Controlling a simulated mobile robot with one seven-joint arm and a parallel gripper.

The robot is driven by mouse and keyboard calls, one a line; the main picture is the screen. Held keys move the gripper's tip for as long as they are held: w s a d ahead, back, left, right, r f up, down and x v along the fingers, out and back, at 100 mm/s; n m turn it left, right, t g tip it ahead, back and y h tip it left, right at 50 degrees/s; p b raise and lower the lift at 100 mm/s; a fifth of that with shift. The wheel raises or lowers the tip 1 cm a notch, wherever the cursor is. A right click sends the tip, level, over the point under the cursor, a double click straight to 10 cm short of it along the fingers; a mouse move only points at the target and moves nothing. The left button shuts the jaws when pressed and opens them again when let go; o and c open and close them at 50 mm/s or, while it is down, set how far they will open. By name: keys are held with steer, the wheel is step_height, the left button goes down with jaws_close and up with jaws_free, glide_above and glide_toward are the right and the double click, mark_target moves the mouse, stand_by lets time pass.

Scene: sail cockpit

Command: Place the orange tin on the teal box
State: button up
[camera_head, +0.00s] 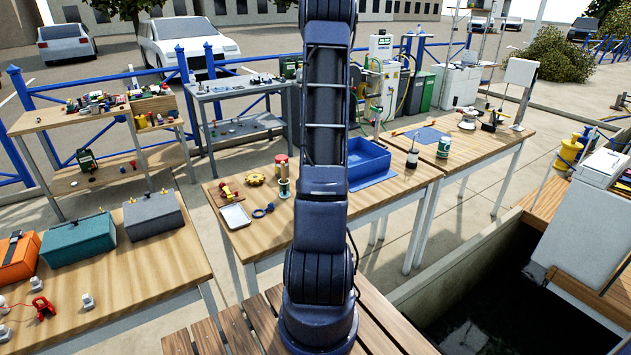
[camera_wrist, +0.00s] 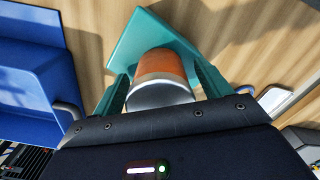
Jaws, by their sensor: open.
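The orange tin (camera_wrist: 165,66), with a pale grey near end, is between my gripper's teal fingers (camera_wrist: 163,85) in the wrist view. My gripper is open around it. Beyond the tin is a flat teal surface (camera_wrist: 138,38), which looks like the teal box, over the wooden table. The tin overlaps this surface and seems to stand on it, but their contact is hidden. In the head view my arm hides the gripper, the orange tin and this teal surface.
A blue bin (camera_head: 368,160) stands right of my arm on the middle table; it also shows in the wrist view (camera_wrist: 35,75). A metal tray (camera_head: 235,216), a blue clamp (camera_head: 263,211) and a yellow knob (camera_head: 255,179) lie left. A teal case (camera_head: 78,240) sits on the left table.

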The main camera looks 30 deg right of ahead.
step_height(320, 180, up, 11)
steer(key=shift+r, duration=0.15)
steer(key=shift+a+r, duration=0.1)
steer(key=shift+r, duration=0.45)
steer(key=s+a+r+m+t+h, duration=0.1)
steer(key=s+a+r, duration=0.3)
steer(key=a+r, duration=0.4)
steer(key=s+a+r+m+t, duration=0.1)
steer(key=s+a+r, duration=0.4)
steer(key=a, duration=0.5)
steer(key=s+a+r+m+t+y, duration=0.1)
steer(key=s+a+r, duration=0.4)
steer(key=s+a, duration=0.7)
steer(key=s+m+t, duration=0.1)
steer(key=s+m, duration=0.1)
steer(key=s, duration=0.2)
steer(key=shift+t, duration=0.3)
